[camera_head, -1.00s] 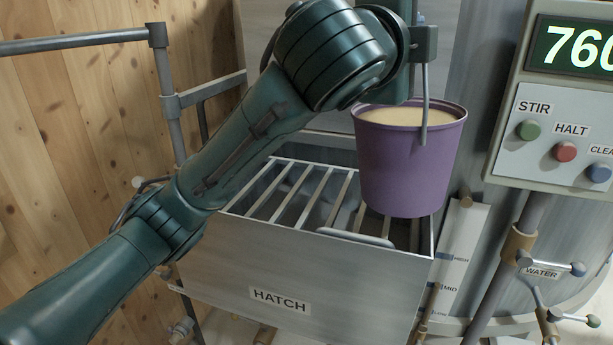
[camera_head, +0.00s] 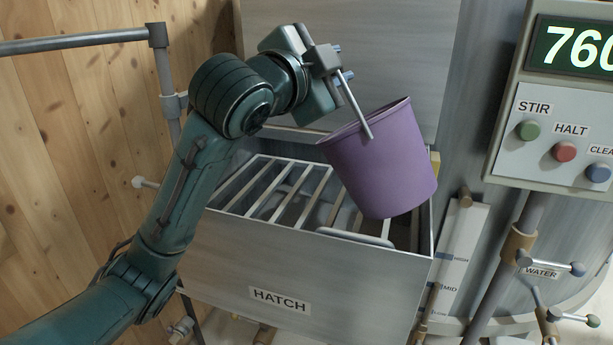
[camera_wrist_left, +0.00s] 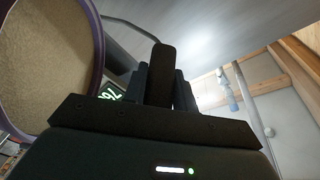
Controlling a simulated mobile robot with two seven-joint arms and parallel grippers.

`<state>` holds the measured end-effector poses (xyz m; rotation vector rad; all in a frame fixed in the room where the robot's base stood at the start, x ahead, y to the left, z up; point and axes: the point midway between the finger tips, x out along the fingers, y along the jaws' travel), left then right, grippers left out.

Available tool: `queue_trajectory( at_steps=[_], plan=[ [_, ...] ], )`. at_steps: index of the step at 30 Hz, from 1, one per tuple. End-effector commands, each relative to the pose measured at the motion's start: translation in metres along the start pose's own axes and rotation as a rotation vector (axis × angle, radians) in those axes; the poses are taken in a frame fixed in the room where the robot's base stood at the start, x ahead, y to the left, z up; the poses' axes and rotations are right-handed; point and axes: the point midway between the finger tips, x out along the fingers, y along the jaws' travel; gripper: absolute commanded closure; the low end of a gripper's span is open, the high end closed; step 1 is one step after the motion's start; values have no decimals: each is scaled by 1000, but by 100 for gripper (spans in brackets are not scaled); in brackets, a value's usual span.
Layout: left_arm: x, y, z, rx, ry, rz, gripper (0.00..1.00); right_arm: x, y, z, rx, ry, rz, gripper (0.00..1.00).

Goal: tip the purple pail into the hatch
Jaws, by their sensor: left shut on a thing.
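The purple pail (camera_head: 385,165) hangs over the right part of the hatch (camera_head: 215,250), tilted with its rim leaning down to the left. My left gripper (camera_head: 335,80) is shut at the pail's grey handle, above and left of the rim. In the head view the pail's mouth is turned too far edge-on to show its contents. In the left wrist view the pail's purple rim (camera_wrist_left: 98,60) encloses tan feed. The hatch is a metal box with a slatted grate on top and a HATCH label in front. My right gripper is not in view.
A control panel (camera_head: 560,130) with STIR, HALT and a third button stands at the right, under a display starting 760. A level gauge (camera_head: 457,255) and a WATER valve (camera_head: 545,270) are below it. A metal rail (camera_head: 80,45) runs at the left.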

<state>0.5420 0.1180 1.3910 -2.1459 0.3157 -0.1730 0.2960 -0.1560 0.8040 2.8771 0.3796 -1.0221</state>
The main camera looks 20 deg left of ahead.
Motion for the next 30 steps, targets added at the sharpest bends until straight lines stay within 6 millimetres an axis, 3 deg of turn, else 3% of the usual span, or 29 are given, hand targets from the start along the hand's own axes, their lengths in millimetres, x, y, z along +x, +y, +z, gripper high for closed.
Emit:
queue_trajectory(
  at_steps=[6,30],
  plan=[
    [-1,0,23,-110,6,-5,100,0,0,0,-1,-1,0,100],
    [-1,8,46,-217,8,-9,100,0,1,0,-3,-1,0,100]
  ],
)
